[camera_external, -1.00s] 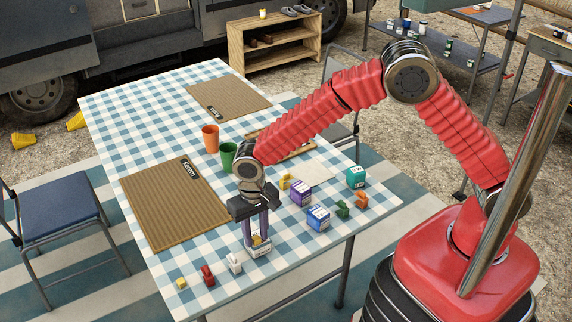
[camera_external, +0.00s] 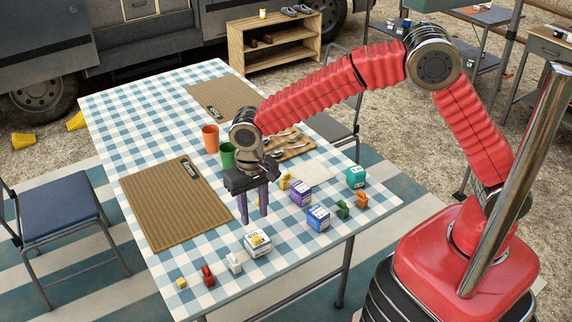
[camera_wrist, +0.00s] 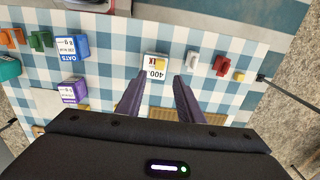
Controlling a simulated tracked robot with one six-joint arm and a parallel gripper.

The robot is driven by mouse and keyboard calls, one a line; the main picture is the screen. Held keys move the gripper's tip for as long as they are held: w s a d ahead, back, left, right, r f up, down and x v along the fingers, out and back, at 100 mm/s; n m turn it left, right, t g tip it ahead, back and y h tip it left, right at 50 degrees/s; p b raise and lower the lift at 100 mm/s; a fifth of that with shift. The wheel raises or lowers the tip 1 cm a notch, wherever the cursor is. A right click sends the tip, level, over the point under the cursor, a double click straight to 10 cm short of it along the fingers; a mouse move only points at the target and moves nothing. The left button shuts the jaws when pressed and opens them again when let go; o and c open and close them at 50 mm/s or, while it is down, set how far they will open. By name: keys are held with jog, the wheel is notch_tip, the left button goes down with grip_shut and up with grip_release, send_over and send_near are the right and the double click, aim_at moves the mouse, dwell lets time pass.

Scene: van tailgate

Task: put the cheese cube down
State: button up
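A white cube-shaped box (camera_external: 257,243) with a yellow patch and a "400" label sits upright near the table's front edge; it also shows in the wrist view (camera_wrist: 155,67). No readable label names cheese, so I cannot be sure that it is the cheese cube. My gripper (camera_external: 255,218) hangs above and behind it, purple fingers pointing down. In the wrist view, the fingers (camera_wrist: 155,88) are apart with nothing held between them, and the box shows beyond their tips. A much smaller plain yellow cube (camera_external: 181,283) lies at the front left.
On the checked tablecloth (camera_external: 160,100), small red (camera_external: 208,275) and white (camera_external: 235,262) pieces stand left of the box. Blue (camera_external: 317,218), purple (camera_external: 301,193) and teal (camera_external: 356,176) boxes stand right. Orange (camera_external: 210,138) and green (camera_external: 228,155) cups and a cutlery board (camera_external: 290,147) lie behind.

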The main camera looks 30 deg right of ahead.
notch_tip(320, 180, up, 3)
jog(key=shift+r, duration=0.2)
dwell(0.9)
jog(key=w+d+r+t, duration=0.1)
jog(key=d+r, duration=0.4)
jog(key=d, duration=0.4)
jog(key=d+r+t+y, duration=0.1)
jog(key=d+r, duration=0.4)
jog(key=d, duration=0.4)
jog(key=w+d+r+t, duration=0.1)
jog(key=d+r, duration=0.4)
jog(key=d, duration=0.3)
jog(key=s+d+t, duration=0.1)
jog(key=s+d, duration=0.5)
jog(key=d, duration=0.4)
jog(key=s+d+t+h, duration=0.1)
jog(key=s+d, duration=0.6)
jog(key=d, duration=0.3)
jog(key=shift+r+t, duration=0.3)
jog(key=shift+r, duration=0.05)
